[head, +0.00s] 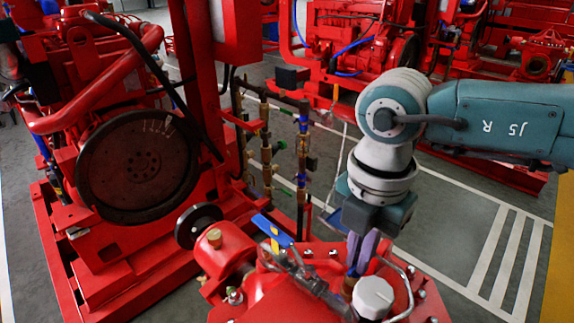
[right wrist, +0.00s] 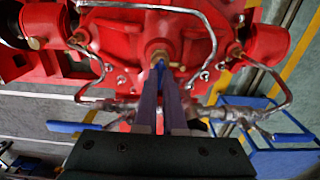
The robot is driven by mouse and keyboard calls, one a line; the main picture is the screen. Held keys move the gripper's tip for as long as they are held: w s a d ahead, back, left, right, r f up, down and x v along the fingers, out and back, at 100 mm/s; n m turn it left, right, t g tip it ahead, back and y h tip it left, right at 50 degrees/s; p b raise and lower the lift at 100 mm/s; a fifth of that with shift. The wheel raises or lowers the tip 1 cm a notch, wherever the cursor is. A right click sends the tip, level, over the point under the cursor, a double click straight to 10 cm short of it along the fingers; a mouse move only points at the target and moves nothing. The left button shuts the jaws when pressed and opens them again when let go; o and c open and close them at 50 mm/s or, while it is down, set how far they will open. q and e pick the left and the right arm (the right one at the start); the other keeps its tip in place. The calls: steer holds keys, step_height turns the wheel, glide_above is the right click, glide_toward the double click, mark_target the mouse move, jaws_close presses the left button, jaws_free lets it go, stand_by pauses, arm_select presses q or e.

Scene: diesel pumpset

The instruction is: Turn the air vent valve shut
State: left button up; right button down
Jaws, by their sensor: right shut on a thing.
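My right gripper (head: 361,258) comes down from the upper right onto the red pump casing (head: 285,297). Its two purple fingers are close together, with their tips at a small brass fitting (head: 349,285) on top of the casing. In the right wrist view, my right gripper (right wrist: 162,72) is shut on what looks like the small blue handle of the air vent valve, at the brass fitting (right wrist: 158,55). The fingers hide most of the handle, so I cannot tell its angle. My left gripper is not in view.
A blue lever (head: 273,230) stands left of the gripper. A white round cap (head: 373,297) and bent metal pipes (head: 405,285) are close beside the fingers. A large dark flywheel (head: 137,167) is at the left. Grey floor (head: 455,225) is clear at the right.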

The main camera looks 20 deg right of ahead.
stand_by(0.4)
steer(key=c, duration=1)
jaws_free()
steer(key=shift+r, duration=0.15)
step_height(320, 180, up, 10)
